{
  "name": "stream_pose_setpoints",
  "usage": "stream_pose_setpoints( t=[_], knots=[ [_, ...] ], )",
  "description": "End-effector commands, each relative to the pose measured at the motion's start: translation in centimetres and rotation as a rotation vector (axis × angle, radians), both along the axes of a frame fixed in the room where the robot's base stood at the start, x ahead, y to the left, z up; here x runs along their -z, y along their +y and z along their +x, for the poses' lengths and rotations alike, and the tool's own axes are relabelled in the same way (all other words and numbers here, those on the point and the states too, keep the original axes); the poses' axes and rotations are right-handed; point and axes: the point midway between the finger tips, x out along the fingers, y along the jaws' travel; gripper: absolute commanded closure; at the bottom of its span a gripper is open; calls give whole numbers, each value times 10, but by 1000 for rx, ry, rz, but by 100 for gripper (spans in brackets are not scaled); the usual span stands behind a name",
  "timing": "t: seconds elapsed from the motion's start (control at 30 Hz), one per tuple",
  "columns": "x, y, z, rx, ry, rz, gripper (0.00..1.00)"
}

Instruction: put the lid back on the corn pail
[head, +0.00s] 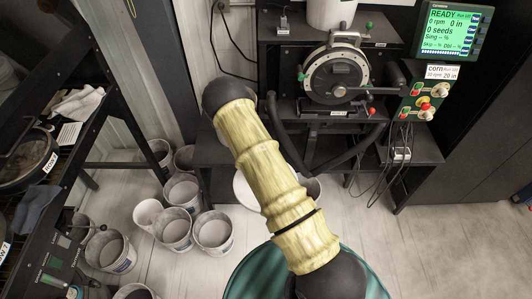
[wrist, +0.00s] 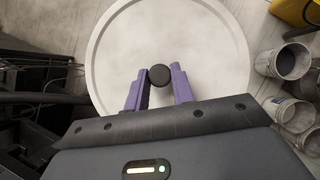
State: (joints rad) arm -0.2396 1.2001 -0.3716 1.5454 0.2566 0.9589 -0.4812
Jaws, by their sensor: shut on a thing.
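The lid (wrist: 205,40) is a wide, pale grey disc with a raised rim and fills the middle of the wrist view. Its dark round knob (wrist: 159,74) sits between the purple fingers of my gripper (wrist: 160,80), which is shut on it. In the head view my arm hides the gripper, and only a pale round edge (head: 243,190) shows beside the arm; I cannot tell if it is the lid or a pail. I cannot tell which pail is the corn pail, or whether the lid touches anything below.
Several grey-white pails (head: 213,231) stand on the floor at left, and some show at the right of the wrist view (wrist: 291,62). A black bench holds the seed meter (head: 337,75), with a green screen (head: 453,30) at right. A dark shelf stands left. Floor at right is clear.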

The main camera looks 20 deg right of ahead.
Motion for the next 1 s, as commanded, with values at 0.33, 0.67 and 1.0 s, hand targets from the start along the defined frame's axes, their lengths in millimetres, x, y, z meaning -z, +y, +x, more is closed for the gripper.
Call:
stream_pose_setpoints(
  t=[0.33, 0.67, 1.0],
  knots=[
    [-78, 23, -7, 262, 0, 0, 100],
    [-79, 27, -7, 284, 0, 0, 100],
    [-79, 30, -7, 278, -1, 0, 100]
  ],
)
